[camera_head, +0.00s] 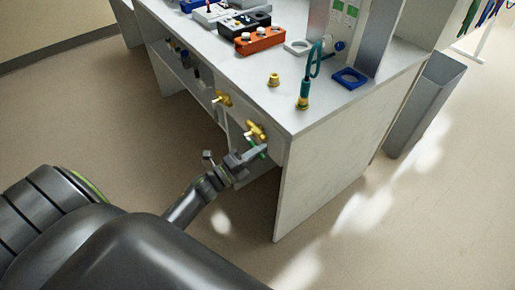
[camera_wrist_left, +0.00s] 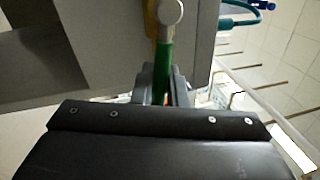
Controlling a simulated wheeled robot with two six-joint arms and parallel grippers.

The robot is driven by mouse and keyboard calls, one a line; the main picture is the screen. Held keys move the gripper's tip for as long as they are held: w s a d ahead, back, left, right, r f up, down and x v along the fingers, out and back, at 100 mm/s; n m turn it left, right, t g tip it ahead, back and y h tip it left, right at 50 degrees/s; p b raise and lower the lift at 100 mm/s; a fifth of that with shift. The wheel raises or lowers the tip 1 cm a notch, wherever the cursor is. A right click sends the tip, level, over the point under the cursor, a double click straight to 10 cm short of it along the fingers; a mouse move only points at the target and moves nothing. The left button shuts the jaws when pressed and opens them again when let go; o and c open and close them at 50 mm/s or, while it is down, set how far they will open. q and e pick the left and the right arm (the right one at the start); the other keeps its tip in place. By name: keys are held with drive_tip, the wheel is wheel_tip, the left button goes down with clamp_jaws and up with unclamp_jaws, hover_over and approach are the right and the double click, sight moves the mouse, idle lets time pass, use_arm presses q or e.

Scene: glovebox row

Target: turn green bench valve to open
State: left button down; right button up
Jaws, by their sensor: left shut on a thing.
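The green bench valve is mounted on the front face of the bench near its right corner, with a brass body (camera_head: 255,130) and a green lever (camera_head: 258,151). In the left wrist view the green lever (camera_wrist_left: 163,68) runs down from a round grey pivot (camera_wrist_left: 168,11) into my gripper. My left gripper (camera_head: 252,155) is shut on the green lever; its fingers (camera_wrist_left: 164,92) hide the lever's lower end in the wrist view. My right gripper is not in view.
A second brass valve (camera_head: 222,98) with a pale lever sits to the left on the bench front. The bench top (camera_head: 290,108) carries an orange block (camera_head: 260,41), a brass fitting (camera_head: 273,80) and a teal-hosed fitting (camera_head: 303,97). A grey bin (camera_head: 425,105) stands right of the bench.

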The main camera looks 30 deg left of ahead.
use_arm(q)
drive_tip(key=shift+r+n+p, duration=0.45)
drive_tip(key=shift+n, duration=0.45)
drive_tip(key=shift+r+n+y, duration=0.1)
drive_tip(key=shift+n+y, duration=0.2)
drive_tip(key=c, duration=1.5)
unclamp_jaws()
drive_tip(key=b+v, duration=0.1)
drive_tip(key=v, duration=0.7)
drive_tip(key=b+v, duration=0.2)
drive_tip(key=v, duration=0.7)
drive_tip(key=shift+s+f, duration=0.2)
drive_tip(key=shift+f, duration=0.1)
